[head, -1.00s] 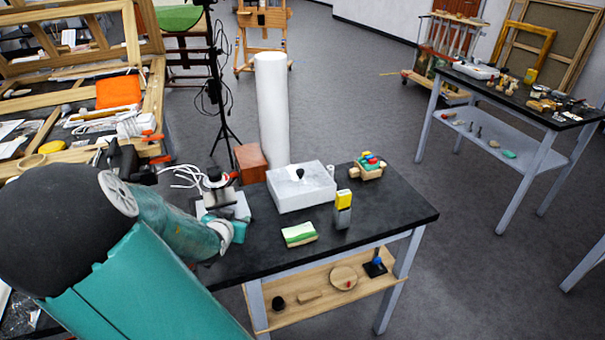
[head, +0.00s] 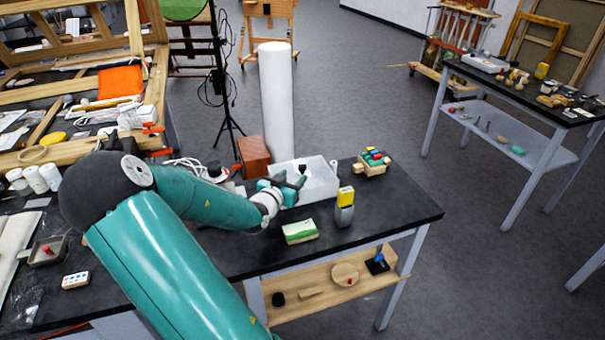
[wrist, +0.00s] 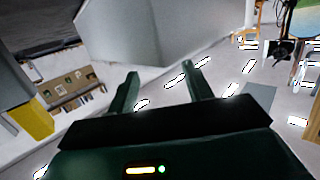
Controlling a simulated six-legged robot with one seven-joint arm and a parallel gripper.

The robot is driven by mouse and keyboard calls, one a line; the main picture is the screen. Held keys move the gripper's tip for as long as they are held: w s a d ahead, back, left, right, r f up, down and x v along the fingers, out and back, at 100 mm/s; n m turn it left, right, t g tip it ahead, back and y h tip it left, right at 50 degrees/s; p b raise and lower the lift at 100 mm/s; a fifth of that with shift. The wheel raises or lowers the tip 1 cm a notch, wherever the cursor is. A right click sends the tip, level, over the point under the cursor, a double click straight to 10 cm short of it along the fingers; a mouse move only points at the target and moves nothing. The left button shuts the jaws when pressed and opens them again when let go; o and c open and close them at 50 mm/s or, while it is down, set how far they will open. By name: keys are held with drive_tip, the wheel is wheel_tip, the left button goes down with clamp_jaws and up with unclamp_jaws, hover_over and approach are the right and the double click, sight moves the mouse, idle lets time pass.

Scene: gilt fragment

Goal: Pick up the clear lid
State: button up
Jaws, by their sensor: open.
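A pale, box-shaped cover (head: 320,183) with a small black knob (head: 302,169) on top sits on the black table; it looks like the clear lid, though its sides look whitish rather than see-through. In the wrist view a large pale grey face (wrist: 150,30), probably its side, fills the upper middle. My gripper (head: 291,181) is at the near left part of the cover, in front of it and near the knob. In the wrist view my gripper (wrist: 160,72) has its two fingers apart with nothing seen between them. I cannot tell whether a finger touches the cover.
A wooden tray of coloured blocks (head: 372,163) is behind right. A tall white roll (head: 276,100) and a brown box (head: 253,156) stand behind.

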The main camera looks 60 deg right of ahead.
sight(300, 170)
drive_tip(key=d, duration=0.5)
drive_tip(key=shift+d+f, duration=0.35)
drive_tip(key=c, duration=1.1)
